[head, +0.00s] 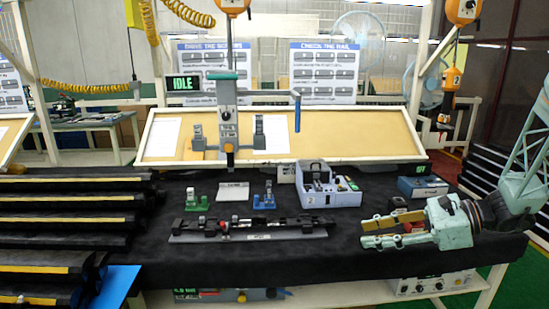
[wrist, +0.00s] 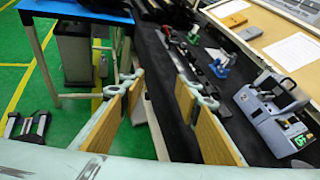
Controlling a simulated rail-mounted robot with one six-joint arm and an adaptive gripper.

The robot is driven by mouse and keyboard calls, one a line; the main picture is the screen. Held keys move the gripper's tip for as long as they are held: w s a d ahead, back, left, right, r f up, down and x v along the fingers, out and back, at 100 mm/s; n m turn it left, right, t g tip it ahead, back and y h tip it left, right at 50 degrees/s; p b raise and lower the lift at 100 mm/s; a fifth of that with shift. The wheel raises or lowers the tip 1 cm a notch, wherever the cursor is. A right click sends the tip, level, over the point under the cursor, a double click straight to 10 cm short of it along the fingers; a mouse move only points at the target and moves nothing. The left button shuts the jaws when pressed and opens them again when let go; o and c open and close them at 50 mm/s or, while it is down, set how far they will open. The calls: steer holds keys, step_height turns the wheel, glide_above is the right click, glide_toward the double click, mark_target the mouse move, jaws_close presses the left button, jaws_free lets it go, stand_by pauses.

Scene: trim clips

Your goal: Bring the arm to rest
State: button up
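My gripper (head: 364,233) is at the right of the black-covered table in the head view, pointing left. Its two tan-padded fingers are spread apart with nothing between them. In the wrist view my gripper (wrist: 161,88) is also open and empty, and the table edge and green floor show past the fingers. My arm reaches in from the right side of the head view. Whether the gripper clears the table surface is hard to tell.
A dark rail (head: 262,238) lies mid-table, left of my gripper. Behind it stand a green fixture (head: 197,206), a blue fixture (head: 264,203) and a grey-blue station (head: 330,198). Black ribbed covers (head: 60,225) fill the left.

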steer(key=s+a+r+n+g+h, duration=0.2)
steer(key=s+a+r+n, duration=0.3)
steer(key=s, duration=0.4)
steer(key=s+a+r+n+g+h, duration=0.2)
steer(key=s+a+r+n+g, duration=0.15)
steer(key=s+a, duration=0.4)
steer(key=s+d+r+n+t+h, duration=0.1)
steer(key=s+d+r+n+h, duration=0.1)
steer(key=s+n, duration=0.2)
steer(key=s+d+r+n+t+h, duration=0.1)
steer(key=s+r+n+t+h, duration=0.1)
steer(key=s, duration=0.9)
steer(key=s+d+r+n+t+h, duration=0.1)
steer(key=s+n+h, duration=0.3)
steer(key=s, duration=0.4)
steer(key=shift+s+d+r+n+b, duration=0.15)
steer(key=shift+d+r+n+b, duration=0.2)
steer(key=shift+d+n, duration=0.5)
steer(key=shift+t, duration=0.25)
steer(key=shift+d, duration=0.1)
